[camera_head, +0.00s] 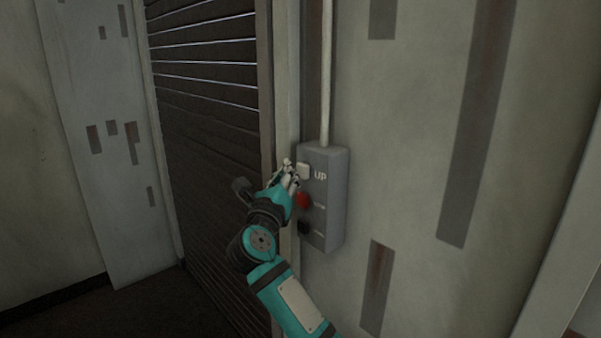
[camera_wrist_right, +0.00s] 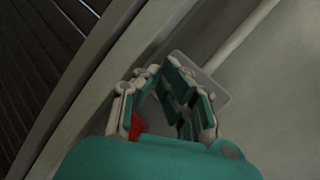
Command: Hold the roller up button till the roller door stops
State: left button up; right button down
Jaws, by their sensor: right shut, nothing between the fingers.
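A grey control box (camera_head: 335,200) is fixed to the wall right of the door frame. Its white up button (camera_head: 303,171), beside the word UP, is at the top, with a red button (camera_head: 302,200) and a black button (camera_head: 304,227) below. My right gripper (camera_head: 289,168) is shut and empty, its fingertips at the left edge of the white button. I cannot tell whether they touch it. In the right wrist view the fingers (camera_wrist_right: 167,70) hide the white button, and part of the red button (camera_wrist_right: 137,124) shows between them. The dark slatted roller door (camera_head: 205,120) stands left. My left gripper is not in view.
A conduit (camera_head: 326,70) runs up the wall from the top of the control box. The door frame (camera_head: 266,90) stands close on the left of the box. The wall right of the box is clear. Dark floor (camera_head: 110,310) shows at lower left.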

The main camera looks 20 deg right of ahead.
jog(key=shift+w+d, duration=0.15)
jog(key=shift+d, duration=0.25)
